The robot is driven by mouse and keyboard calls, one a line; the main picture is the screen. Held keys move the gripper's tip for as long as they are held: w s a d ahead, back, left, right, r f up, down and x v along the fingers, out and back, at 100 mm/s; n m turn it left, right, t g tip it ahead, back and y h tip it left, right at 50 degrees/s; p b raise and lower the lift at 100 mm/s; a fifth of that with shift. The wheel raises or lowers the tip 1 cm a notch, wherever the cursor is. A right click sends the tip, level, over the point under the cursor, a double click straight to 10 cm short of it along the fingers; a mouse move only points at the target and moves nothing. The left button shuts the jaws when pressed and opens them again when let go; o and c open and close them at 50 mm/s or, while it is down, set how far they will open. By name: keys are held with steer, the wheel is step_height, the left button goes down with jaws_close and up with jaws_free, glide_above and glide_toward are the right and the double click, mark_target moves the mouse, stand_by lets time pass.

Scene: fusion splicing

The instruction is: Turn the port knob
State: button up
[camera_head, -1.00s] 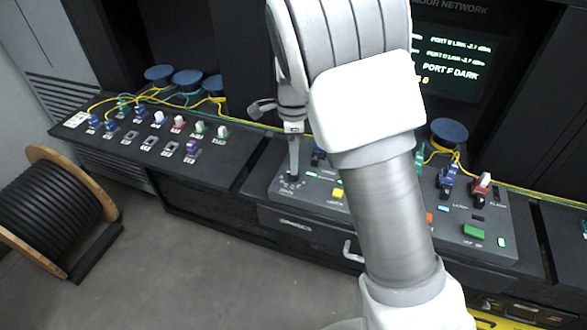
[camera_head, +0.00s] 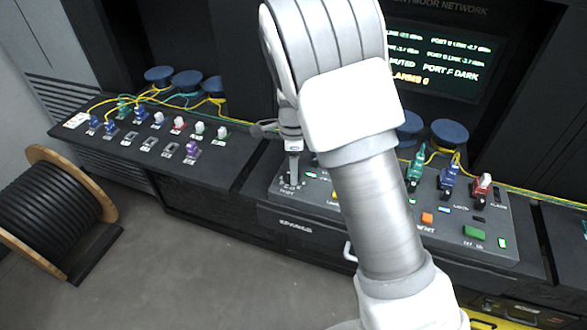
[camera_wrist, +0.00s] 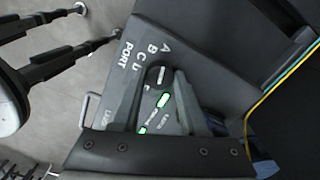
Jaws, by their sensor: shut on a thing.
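The port knob (camera_wrist: 155,77) is a dark round knob with a white pointer line, in the middle of the wrist view. The letters A, B, C, D and the word PORT are printed around it. The line points roughly toward the A side; the exact setting is hard to tell. My gripper (camera_wrist: 163,88) is shut on the knob, one finger on each side. In the head view my gripper (camera_head: 291,180) points down at the left end of the sloped console (camera_head: 290,212), and the knob is mostly hidden by the fingers.
A screen (camera_head: 440,60) behind my arm shows port readings, "PORT F DARK" and "ALARMS 6". A green button (camera_head: 474,232), an orange button (camera_head: 427,218) and coloured plugs with cables are on the console's right. A panel of connectors (camera_head: 150,140) lies left. A cable spool (camera_head: 55,205) stands on the floor.

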jaws_close()
steer(key=shift+n, duration=0.3)
steer(key=n, duration=0.5)
steer(key=n+b, duration=0.1)
steer(key=n, duration=1.7)
stand_by(0.5)
